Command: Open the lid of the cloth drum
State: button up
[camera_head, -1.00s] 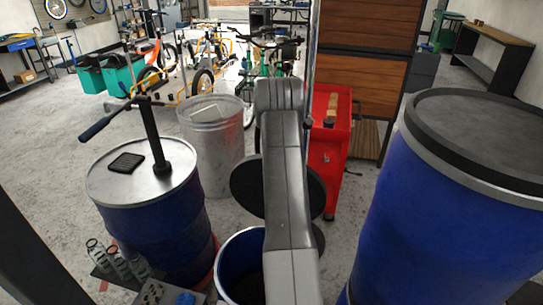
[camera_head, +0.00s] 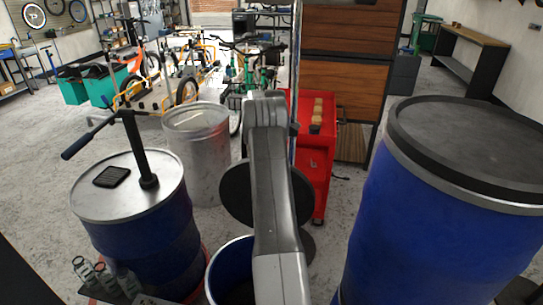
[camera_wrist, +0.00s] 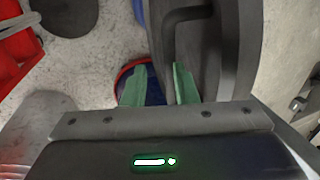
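A blue drum (camera_head: 222,264), likely the cloth drum, stands low in the middle of the head view with its top open; my arm hides much of it. A round dark lid (camera_head: 236,190) stands raised behind my arm, above the drum's far side. In the wrist view a dark panel with a bar handle (camera_wrist: 178,28), seemingly this lid, lies close in front of my gripper (camera_wrist: 160,86). The green fingers are apart, with a gap between them. My gripper is hidden in the head view; contact with the lid is unclear.
A blue drum with a metal top and T-handle (camera_head: 135,215) stands at left, and a large blue drum with a dark lid (camera_head: 430,235) at right. A red cabinet (camera_head: 315,180) and a grey metal bin (camera_head: 195,150) stand behind.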

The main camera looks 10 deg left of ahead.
jog(key=shift+o, duration=1.2)
jog(key=shift+g, duration=0.3)
jog(key=x, duration=0.4)
jog(key=s+p+v, duration=0.1)
jog(key=p+v, duration=0.3)
jog(key=v, duration=1.3)
jog(key=shift+r, duration=0.4)
jog(key=shift+w, duration=0.1)
